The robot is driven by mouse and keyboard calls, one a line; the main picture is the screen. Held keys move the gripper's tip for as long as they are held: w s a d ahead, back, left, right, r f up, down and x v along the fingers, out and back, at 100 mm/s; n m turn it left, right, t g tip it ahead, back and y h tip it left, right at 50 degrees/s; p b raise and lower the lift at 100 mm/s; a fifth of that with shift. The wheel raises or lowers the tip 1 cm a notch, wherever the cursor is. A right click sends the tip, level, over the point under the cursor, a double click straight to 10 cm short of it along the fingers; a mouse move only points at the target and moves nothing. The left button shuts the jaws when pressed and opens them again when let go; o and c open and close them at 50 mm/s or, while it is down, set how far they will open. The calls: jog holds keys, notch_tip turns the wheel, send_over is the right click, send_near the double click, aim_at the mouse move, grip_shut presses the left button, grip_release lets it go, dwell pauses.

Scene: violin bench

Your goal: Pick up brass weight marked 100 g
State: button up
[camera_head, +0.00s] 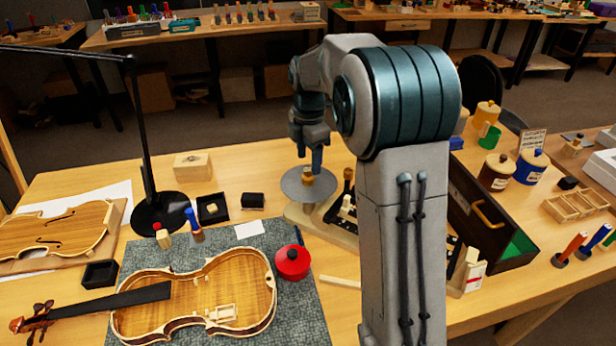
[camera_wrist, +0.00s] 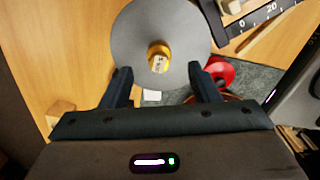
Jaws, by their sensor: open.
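A brass weight (camera_head: 308,177) stands upright on a round grey plate (camera_head: 292,187) at the back middle of the bench. In the wrist view the weight (camera_wrist: 159,53) has a small pale label on top, too small to read. The plate (camera_wrist: 131,38) lies under it. My gripper (camera_head: 316,160) points down just above the weight, with the near finger close to it in the head view. In the wrist view my gripper (camera_wrist: 160,72) is open and empty, with the weight ahead of the gap between its fingertips. The weight's lower part is partly hidden.
A red round pot (camera_head: 293,262) and an open violin body (camera_head: 195,300) lie on a grey mat in front. A black lamp (camera_head: 160,210) stands to the left. A dark open case (camera_head: 490,215) is to the right. A small black box (camera_head: 252,201) sits left of the plate.

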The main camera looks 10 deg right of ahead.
aim_at(308, 170)
notch_tip(308, 170, down, 5)
jog(key=shift+a+r, duration=0.15)
jog(key=shift+c, duration=0.2)
jog(key=c, duration=1.1)
jog(key=shift+r, duration=0.1)
jog(key=shift+c, duration=0.2)
